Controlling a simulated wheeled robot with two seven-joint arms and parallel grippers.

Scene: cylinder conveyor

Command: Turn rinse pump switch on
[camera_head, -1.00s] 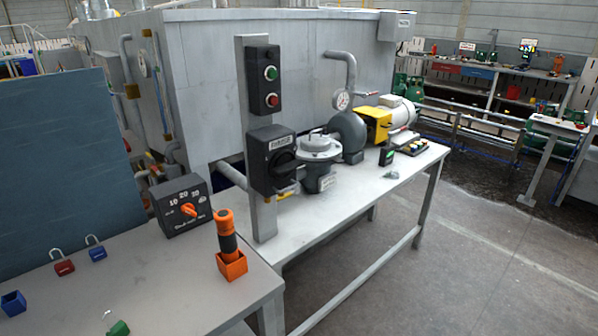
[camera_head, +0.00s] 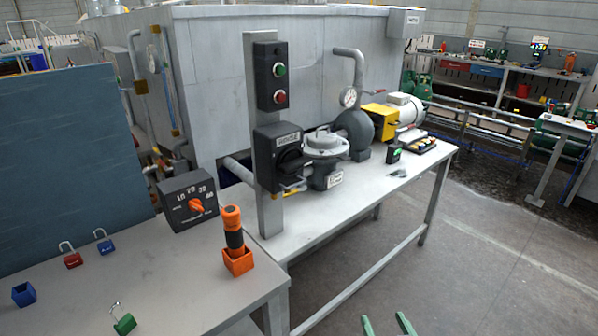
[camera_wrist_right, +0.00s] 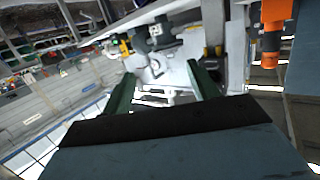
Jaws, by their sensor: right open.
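A black rotary switch box (camera_head: 281,158) with a white label is mounted on a grey upright post (camera_head: 268,211). Its dark knob faces me, and a yellow-tipped lever or latch shows at its lower right. Above it is a black button box (camera_head: 271,76) with a green and a red button. My right gripper (camera_head: 387,325) shows only its two green fingertips at the bottom edge, apart and empty, well below and to the right of the switch box. In the right wrist view its green fingers (camera_wrist_right: 162,88) are spread with nothing between them. My left gripper is out of view.
A dial box (camera_head: 188,200) and an orange-handled tool in an orange holder (camera_head: 238,263) sit on the near bench, with several small padlocks. A pump with a gauge and a white motor (camera_head: 404,107) stand on the bench behind.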

